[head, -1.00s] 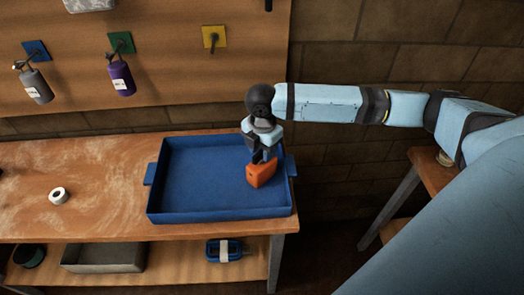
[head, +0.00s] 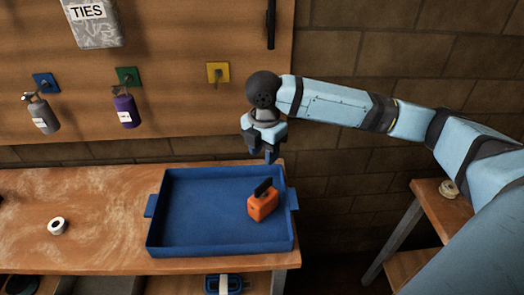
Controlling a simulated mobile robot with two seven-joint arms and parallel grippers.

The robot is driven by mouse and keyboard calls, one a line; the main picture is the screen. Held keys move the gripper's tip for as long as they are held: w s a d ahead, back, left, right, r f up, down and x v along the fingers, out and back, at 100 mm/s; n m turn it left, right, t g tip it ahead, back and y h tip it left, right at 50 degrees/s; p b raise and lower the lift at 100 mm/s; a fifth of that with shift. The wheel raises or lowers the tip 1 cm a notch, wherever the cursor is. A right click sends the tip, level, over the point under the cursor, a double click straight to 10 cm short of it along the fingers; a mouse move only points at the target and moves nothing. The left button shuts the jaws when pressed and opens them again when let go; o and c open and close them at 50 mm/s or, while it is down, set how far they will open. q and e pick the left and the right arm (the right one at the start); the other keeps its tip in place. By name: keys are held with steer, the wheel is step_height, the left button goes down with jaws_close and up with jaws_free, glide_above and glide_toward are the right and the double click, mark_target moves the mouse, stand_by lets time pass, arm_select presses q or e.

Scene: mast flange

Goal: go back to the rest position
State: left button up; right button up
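My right gripper (head: 262,152) hangs above the back right part of the blue tray (head: 200,243), pointing down. It holds nothing, and its fingers look apart, though they are small in the view. An orange block-like object with a black handle (head: 262,206) stands in the right part of the tray, clear of the gripper. My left gripper is not in the head view.
The wooden bench (head: 100,222) carries the tray and a white roll (head: 57,226). A side table (head: 435,207) stands at right.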

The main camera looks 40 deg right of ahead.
steer(key=s+a+f+m+t+y, duration=0.25)
steer(key=s+a+f+m, duration=0.35)
steer(key=s+a+f, duration=0.6)
steer(key=s+d+f+m+t+h, duration=0.1)
steer(key=s+d+f+m, duration=0.15)
steer(key=s+m, duration=0.35)
steer(key=s+d+f+m+h, duration=0.1)
steer(key=s+d+m, duration=0.3)
steer(key=s+m, duration=0.25)
steer(key=w+a+f+t+y+p, duration=0.2)
steer(key=w+a+f+t+p, duration=0.3)
steer(key=w+a+t+p, duration=0.1)
steer(key=shift+w+a+f+t+y+p, duration=0.15)
steer(key=shift+a+f+t+y+p, duration=0.15)
steer(key=shift+t+p, duration=0.7)
steer(key=shift+n+g, duration=0.25)
